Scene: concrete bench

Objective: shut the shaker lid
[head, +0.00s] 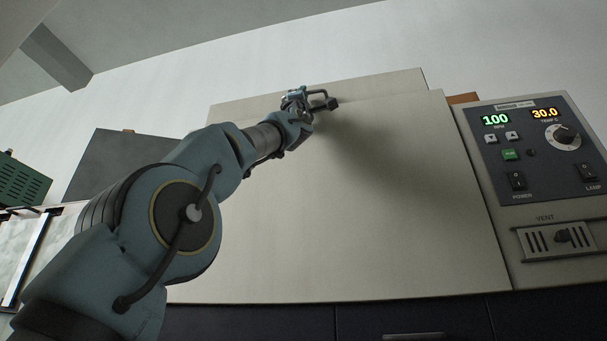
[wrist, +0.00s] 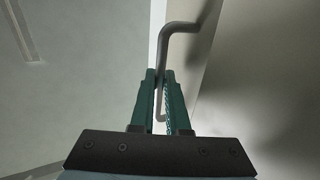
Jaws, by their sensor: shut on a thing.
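The shaker is a large cream cabinet (head: 400,200) filling the middle of the head view. A cream strip, which looks like its lid (head: 385,86), shows along the top behind the front panel's upper edge. How far the lid stands open I cannot tell. A bent grey bar handle (wrist: 180,28) rises beside a pale panel in the wrist view. It also shows, small, at the cabinet's top in the head view (head: 319,93). My gripper (wrist: 161,78) is shut on the handle, its teal fingers on either side of the bar. In the head view my gripper (head: 301,98) partly hides the handle's root.
A control panel (head: 540,150) with green 100 and orange 30.0 readouts, a knob and switches stands at the right, above a vent (head: 558,238). A dark grey board (head: 115,160) and a green slotted box (head: 22,183) are at the left.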

